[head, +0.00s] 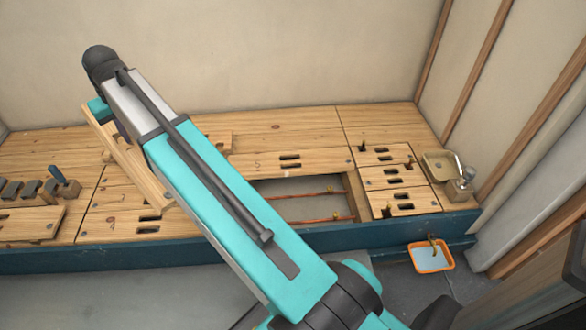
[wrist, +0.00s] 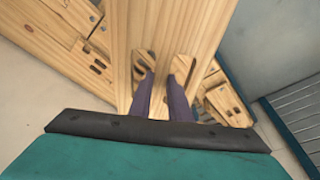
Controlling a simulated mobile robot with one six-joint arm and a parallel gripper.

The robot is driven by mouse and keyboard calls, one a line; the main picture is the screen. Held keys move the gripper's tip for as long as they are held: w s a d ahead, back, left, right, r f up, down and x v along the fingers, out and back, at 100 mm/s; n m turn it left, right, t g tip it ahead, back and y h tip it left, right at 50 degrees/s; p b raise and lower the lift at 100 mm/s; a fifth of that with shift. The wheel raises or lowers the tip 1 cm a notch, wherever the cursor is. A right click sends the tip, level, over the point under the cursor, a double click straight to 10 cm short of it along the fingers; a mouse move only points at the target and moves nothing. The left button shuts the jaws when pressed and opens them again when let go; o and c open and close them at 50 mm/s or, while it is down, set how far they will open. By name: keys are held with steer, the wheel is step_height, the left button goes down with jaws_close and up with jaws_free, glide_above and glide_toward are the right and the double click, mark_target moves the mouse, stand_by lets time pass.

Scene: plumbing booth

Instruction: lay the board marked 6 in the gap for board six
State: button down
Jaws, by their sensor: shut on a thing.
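My gripper (wrist: 163,85) is shut on a pale wooden board (wrist: 165,22). In the wrist view its two dark fingers reach into the board's two slots. In the head view the held board (head: 128,155) is tilted, raised above the left part of the platform, and partly hidden by my arm. My gripper is mostly hidden there. No number is readable on the held board. The open gap (head: 290,190) is a rectangular opening right of my arm, with copper pipes (head: 310,220) running through it. My gripper and board are left of the gap, apart from it.
The board marked 5 (head: 255,165) lies flat behind the gap. Smaller slotted boards (head: 395,177) with dark fittings lie to its right. A tan box and metal fitting (head: 458,186) stand at the right end. An orange tray (head: 416,260) is on the floor.

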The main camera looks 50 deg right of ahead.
steer(key=s+d+f+n+y+b, duration=0.1)
steer(key=s+d+f+n, duration=0.15)
steer(key=d+f, duration=0.85)
steer(key=s+d+f+n, duration=0.25)
steer(key=d+f, duration=0.55)
steer(key=d, duration=0.8)
steer(key=s+d+f+n+g+y+b, duration=0.1)
steer(key=s+d+f+n, duration=0.4)
steer(key=s+d+f, duration=1.1)
steer(key=d+f, duration=0.1)
steer(key=d, duration=0.2)
steer(key=shift+f, duration=0.15)
steer(key=shift+f+b, duration=0.25)
steer(key=shift+b, duration=0.05)
step_height(320, 180, down, 5)
steer(key=b, duration=0.3)
steer(key=shift+r, duration=0.15)
steer(key=shift+p, duration=0.4)
